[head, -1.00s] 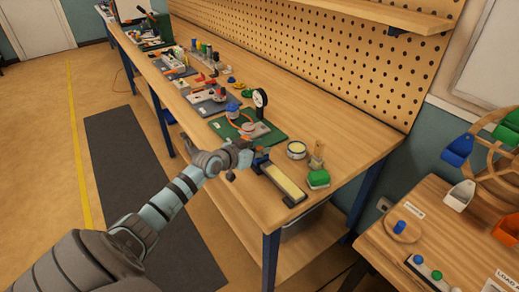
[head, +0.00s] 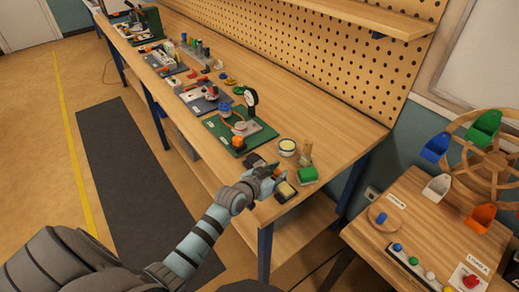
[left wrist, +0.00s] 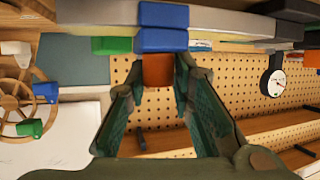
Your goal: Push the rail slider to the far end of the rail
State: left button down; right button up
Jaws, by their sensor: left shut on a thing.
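The rail (head: 286,191) lies near the front corner of the long workbench, a pale yellow strip with dark ends. Its near right part shows; my gripper covers the rest. The rail slider (left wrist: 162,40) is blue with an orange knob (left wrist: 157,70), and shows clearly in the left wrist view. My left gripper (head: 274,175) is over the rail, and its fingers (left wrist: 160,80) are shut on the orange knob. In the head view the gripper mostly hides the slider. My right gripper is in neither view.
A green block (head: 307,174), a round tin (head: 287,147) and a brush-like thing (head: 305,154) stand right of the rail. A green board (head: 240,132) with a dial gauge (head: 250,98) lies behind it. A side table (head: 420,225) stands at right.

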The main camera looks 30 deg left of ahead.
aim_at(286, 190)
pick_arm(q)
jog(key=d, duration=0.1)
jog(key=s+d+p, duration=0.1)
jog(key=d, duration=0.2)
jog(key=shift+s+d+p, duration=0.25)
jog(key=shift+s+p, duration=0.05)
jog(key=shift+s, duration=0.1)
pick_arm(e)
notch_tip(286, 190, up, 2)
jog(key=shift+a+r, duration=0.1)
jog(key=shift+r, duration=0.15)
pick_arm(q)
jog(key=shift+f, duration=0.1)
jog(key=c, duration=1.4)
grip_release()
jog(key=shift+s, duration=0.1)
jog(key=v, duration=1.2)
